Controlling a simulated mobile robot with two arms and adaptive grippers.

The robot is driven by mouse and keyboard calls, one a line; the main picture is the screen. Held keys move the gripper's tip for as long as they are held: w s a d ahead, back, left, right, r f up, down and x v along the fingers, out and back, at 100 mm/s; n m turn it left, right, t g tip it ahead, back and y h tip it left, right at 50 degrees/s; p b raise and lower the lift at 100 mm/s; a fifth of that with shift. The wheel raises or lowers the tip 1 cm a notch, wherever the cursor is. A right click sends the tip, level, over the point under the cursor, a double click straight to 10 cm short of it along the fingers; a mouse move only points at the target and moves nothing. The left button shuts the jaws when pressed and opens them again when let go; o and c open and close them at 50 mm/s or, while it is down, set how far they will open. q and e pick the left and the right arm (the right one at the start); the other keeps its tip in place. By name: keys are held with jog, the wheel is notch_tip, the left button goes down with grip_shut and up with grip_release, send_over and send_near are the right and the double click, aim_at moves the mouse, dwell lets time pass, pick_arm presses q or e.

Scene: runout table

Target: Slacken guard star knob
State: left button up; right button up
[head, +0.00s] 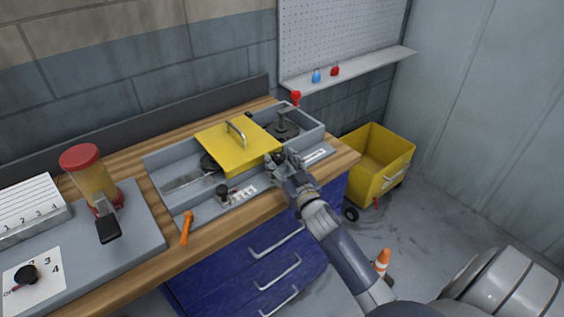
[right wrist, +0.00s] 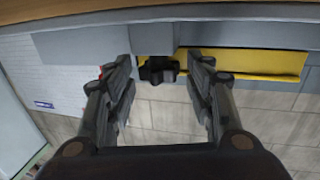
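The yellow guard (head: 215,148) with a grey bar handle (head: 236,132) lies over the middle of the grey machine tray on the bench. In the right wrist view the dark star knob (right wrist: 158,70) sits at the edge of the yellow guard (right wrist: 240,62). My right gripper (head: 283,162) is at the guard's front right corner and largely hides the knob in the head view. In the right wrist view my right gripper (right wrist: 161,76) is open, one finger on each side of the knob, with gaps visible. My left gripper is not in view.
A black knob (head: 223,191) and an orange handle (head: 187,226) stand along the tray's front left. A red-lidded jar (head: 88,170) is at left. A yellow bin (head: 375,160) and orange cone (head: 382,261) stand on the floor at right.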

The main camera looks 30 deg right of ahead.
jog(key=c, duration=0.6)
jog(key=shift+r, duration=0.1)
jog(key=shift+d+n+y+p, duration=0.3)
jog(key=shift+n+y+p, duration=0.45)
jog(key=shift+y, duration=0.45)
jog(key=shift+d+n+y, duration=0.15)
jog(key=shift+n+y, duration=0.6)
jog(key=shift+y, duration=0.25)
jog(key=shift+d+n+y, duration=0.1)
jog(key=shift+n+y, duration=0.2)
jog(key=shift+y, duration=0.3)
jog(key=y, duration=0.1)
jog(key=n+y+b, duration=0.1)
jog(key=n+g+y+b, duration=0.1)
jog(key=shift+w+d+f+y, duration=0.1)
jog(key=shift+d+f+y, duration=0.1)
jog(key=shift+d+y, duration=0.1)
jog(key=shift+r+n+g+y+b, duration=0.15)
jog(key=shift+n+g+y+b, duration=0.35)
jog(key=shift+n+y+b, duration=0.65)
